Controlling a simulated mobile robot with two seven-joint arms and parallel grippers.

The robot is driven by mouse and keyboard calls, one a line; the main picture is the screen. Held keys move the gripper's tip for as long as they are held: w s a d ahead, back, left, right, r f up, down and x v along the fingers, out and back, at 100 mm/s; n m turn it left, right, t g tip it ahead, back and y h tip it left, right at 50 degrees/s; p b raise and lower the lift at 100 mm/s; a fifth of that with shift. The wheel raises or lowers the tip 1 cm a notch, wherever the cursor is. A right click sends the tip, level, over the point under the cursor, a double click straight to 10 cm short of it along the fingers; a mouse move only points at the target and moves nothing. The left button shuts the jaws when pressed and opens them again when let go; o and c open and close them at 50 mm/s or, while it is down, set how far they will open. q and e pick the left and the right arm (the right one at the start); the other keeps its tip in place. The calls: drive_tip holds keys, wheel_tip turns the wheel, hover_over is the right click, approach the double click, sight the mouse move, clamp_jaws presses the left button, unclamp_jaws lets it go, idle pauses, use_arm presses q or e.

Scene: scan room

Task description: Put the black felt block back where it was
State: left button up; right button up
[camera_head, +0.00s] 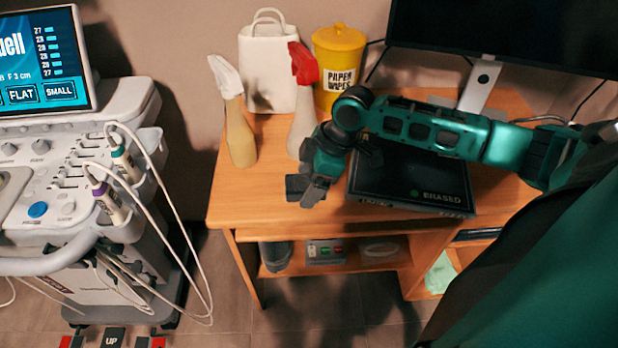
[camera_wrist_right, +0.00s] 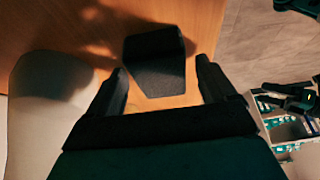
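The black felt block (camera_head: 297,186) is near the left front part of the wooden desk in the head view, beside my right gripper's fingers. In the right wrist view the block (camera_wrist_right: 155,62) lies ahead of and between the two fingertips. My right gripper (camera_head: 312,190) is open, and its fingers (camera_wrist_right: 163,78) show a clear gap to the block on the right side. The block appears to rest on the desk, though its underside is hidden. My left gripper is not in view in the head view.
Two spray bottles (camera_head: 240,135), a white bag (camera_head: 267,65) and a yellow wipes tub (camera_head: 338,65) stand behind. A dark tablet reading ERASED (camera_head: 410,180) lies right of the gripper. The desk's front edge is close. An ultrasound cart (camera_head: 70,215) stands left.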

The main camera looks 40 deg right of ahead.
drive_tip(key=shift+f+b, duration=0.3)
drive_tip(key=shift+b, duration=0.3)
drive_tip(key=shift+d+r, duration=0.1)
drive_tip(key=shift+r, duration=0.15)
drive_tip(key=p+v, duration=0.2)
drive_tip(key=v, duration=1)
drive_tip(key=shift+d+r, duration=0.2)
drive_tip(key=shift+r, duration=0.05)
drive_tip(key=shift+s, duration=0.15)
